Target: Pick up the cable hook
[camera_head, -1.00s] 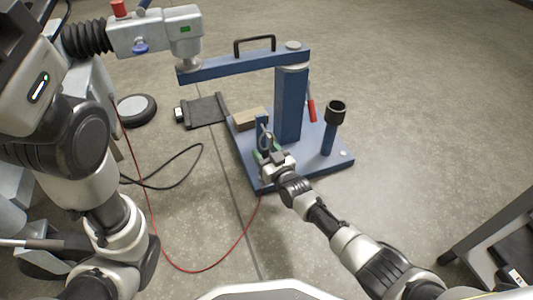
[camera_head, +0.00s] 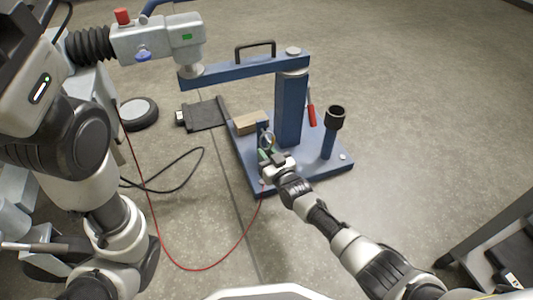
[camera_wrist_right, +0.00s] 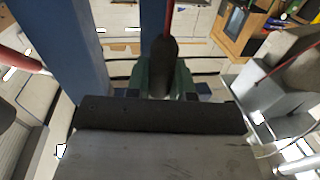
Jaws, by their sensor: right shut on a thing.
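The cable hook (camera_head: 267,139) shows in the head view as a small pale loop just above my right gripper, in front of the blue post. My right gripper (camera_head: 269,158) is shut on it, low over the blue base plate. In the right wrist view a dark rounded piece (camera_wrist_right: 164,62) with a red line above it stands between green parts, behind a wide dark edge. I cannot tell how much of it is the hook. The jaws hide the hook's lower part. My left arm is at the left of the head view; its gripper is not in view.
The blue stand has a base plate (camera_head: 335,170), a post (camera_head: 289,110) and a horizontal arm (camera_head: 235,70). A black-topped peg (camera_head: 334,115) and a wooden block (camera_head: 252,122) are on the plate. A red cable (camera_head: 196,269) loops over the floor.

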